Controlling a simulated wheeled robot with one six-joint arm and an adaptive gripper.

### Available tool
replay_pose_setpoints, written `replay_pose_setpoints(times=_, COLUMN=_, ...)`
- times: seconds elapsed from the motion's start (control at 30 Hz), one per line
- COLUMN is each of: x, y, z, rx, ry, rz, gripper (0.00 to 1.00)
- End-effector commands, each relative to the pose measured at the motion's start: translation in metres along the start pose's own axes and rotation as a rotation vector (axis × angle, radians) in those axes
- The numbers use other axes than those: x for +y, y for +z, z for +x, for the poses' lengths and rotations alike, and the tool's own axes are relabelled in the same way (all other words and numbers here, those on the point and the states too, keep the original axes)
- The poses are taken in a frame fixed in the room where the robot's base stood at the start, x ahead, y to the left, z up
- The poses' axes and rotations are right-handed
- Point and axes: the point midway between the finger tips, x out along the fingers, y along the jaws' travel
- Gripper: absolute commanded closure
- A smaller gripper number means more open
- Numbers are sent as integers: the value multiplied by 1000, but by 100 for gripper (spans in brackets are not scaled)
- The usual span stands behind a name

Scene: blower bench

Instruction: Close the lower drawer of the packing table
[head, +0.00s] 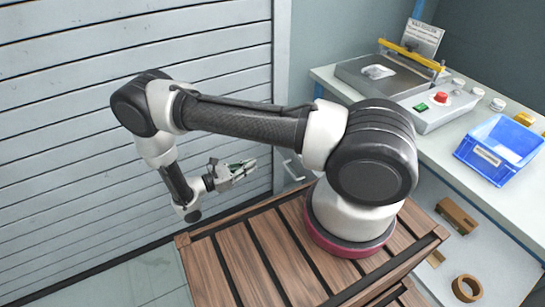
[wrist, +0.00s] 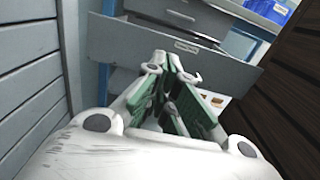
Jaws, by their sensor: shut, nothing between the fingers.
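My gripper (head: 252,164) is shut and empty, left of the table. In the wrist view its fingertips (wrist: 165,62) overlap the drawer front; I cannot tell whether they touch it.
A slatted grey shutter (head: 80,120) rises at the left. A brown slatted wooden surface (head: 240,262) lies under my arm. On the tabletop are a sealing machine (head: 375,78) and a blue bin (head: 495,150). A tape roll (head: 467,288) lies on the shelf below.

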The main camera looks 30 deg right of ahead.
Motion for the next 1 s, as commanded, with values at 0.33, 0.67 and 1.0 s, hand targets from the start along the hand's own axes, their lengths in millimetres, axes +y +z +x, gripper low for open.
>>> replay_pose_setpoints(times=0.33, x=-2, y=2, z=55, rx=-4, ry=-7, rz=-1, gripper=100)
replay_pose_setpoints(times=0.67, x=-2, y=2, z=118, rx=-4, ry=-6, rz=1, gripper=100)
replay_pose_setpoints(times=1.0, x=-1, y=2, z=139, rx=-3, ry=-2, rz=2, gripper=100)
